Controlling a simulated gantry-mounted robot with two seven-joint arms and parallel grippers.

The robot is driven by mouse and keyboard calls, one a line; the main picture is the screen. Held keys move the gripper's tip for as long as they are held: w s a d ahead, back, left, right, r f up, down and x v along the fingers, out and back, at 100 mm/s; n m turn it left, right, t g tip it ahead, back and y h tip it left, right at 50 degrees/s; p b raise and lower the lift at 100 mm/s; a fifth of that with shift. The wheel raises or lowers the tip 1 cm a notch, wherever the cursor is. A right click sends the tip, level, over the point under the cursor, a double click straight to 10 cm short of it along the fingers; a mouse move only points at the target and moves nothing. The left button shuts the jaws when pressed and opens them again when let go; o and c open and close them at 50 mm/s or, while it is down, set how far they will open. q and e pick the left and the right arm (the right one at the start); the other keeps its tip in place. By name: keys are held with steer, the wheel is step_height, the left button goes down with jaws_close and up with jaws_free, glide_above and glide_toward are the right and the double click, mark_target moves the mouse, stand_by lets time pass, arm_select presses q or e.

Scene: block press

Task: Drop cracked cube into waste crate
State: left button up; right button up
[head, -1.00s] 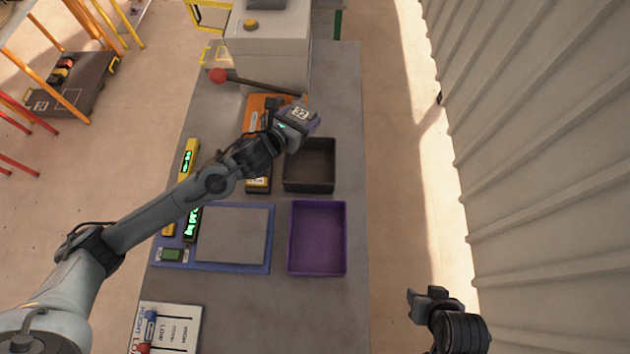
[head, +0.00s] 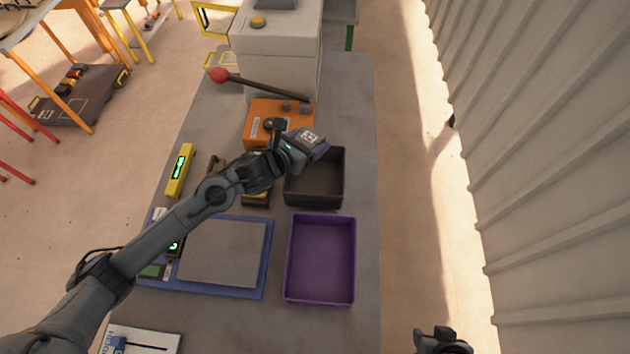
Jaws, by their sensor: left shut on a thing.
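My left gripper (head: 296,149) is shut on a grey-purple cube (head: 313,141) with a white mark on its top face. Cracks on the cube are too small to make out. The gripper holds the cube over the upper left part of a dark open crate (head: 343,180). A purple open crate (head: 320,297) stands just in front of the dark one. Both look empty; no label shows which is the waste crate. My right gripper (head: 441,341) is at the bottom edge, right of the bench and partly cut off, so its jaws are unclear.
An orange box (head: 262,115) and a white press (head: 276,55) with a red-knobbed lever (head: 258,84) stand behind. A blue-framed grey plate (head: 225,252) lies left of the purple crate. A yellow display (head: 180,171) is at the left edge. The bench's right strip is clear.

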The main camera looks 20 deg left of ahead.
arm_select(q)
steer(key=shift+f+b, duration=1.2)
steer(key=shift+f, duration=0.85)
steer(key=o, duration=1.3)
steer(key=shift+o, duration=0.7)
steer(key=shift+f, duration=0.1)
steer(key=v, duration=1)
steer(key=shift+s, duration=0.35)
steer(key=shift+a+r, duration=0.1)
steer(key=shift+r, duration=0.1)
